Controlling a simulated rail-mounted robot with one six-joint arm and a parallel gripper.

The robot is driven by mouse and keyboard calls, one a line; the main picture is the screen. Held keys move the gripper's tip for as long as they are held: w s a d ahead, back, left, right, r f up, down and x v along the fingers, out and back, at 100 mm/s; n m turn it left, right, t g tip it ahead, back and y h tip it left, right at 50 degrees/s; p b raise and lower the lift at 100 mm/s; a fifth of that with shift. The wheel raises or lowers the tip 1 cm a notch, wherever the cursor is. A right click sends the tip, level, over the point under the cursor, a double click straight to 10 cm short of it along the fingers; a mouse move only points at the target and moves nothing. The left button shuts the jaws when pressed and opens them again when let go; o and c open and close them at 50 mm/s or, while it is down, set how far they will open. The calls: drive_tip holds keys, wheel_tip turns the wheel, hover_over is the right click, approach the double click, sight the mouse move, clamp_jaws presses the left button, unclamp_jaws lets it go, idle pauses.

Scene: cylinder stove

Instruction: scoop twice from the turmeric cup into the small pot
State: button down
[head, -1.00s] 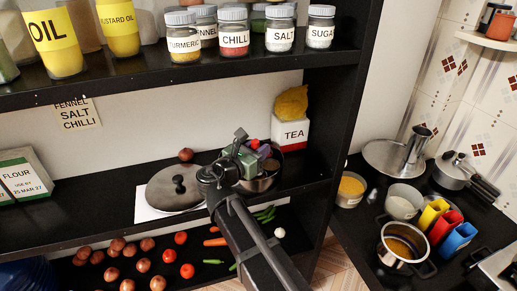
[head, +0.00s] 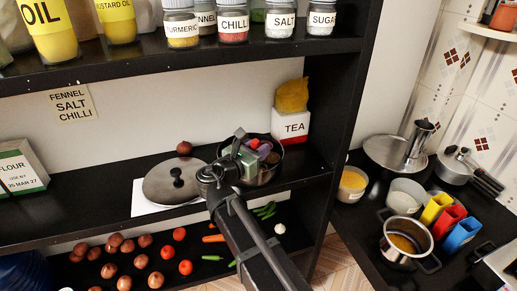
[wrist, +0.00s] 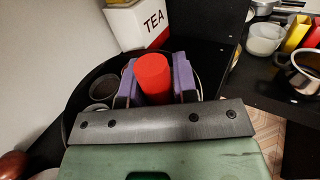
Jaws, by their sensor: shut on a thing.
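My gripper (head: 255,149) is over a round dark container (head: 268,174) on the middle shelf. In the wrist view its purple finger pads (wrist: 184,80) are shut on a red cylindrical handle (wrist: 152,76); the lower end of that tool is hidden. Small grey cups (wrist: 103,88) show inside the container's rim. I cannot tell which cup holds turmeric, as the gripper and handle cover much of the inside. A small steel pot (head: 426,232) with dark handles and a brownish-yellow content stands on the counter at the lower right.
A lid (head: 158,187) lies left of the container, and a white TEA box (head: 291,129) stands behind it. A shelf upright (head: 347,110) separates the shelf from the counter. A tub with yellow content (head: 352,184), a pale bowl (head: 405,194) and coloured holders (head: 450,221) crowd near the pot.

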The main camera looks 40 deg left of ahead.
idle(0.3)
wheel_tip(320, 180, up, 7)
drive_tip(key=p, duration=0.7)
drive_tip(key=shift+r, duration=0.1)
drive_tip(key=shift+a, duration=0.1)
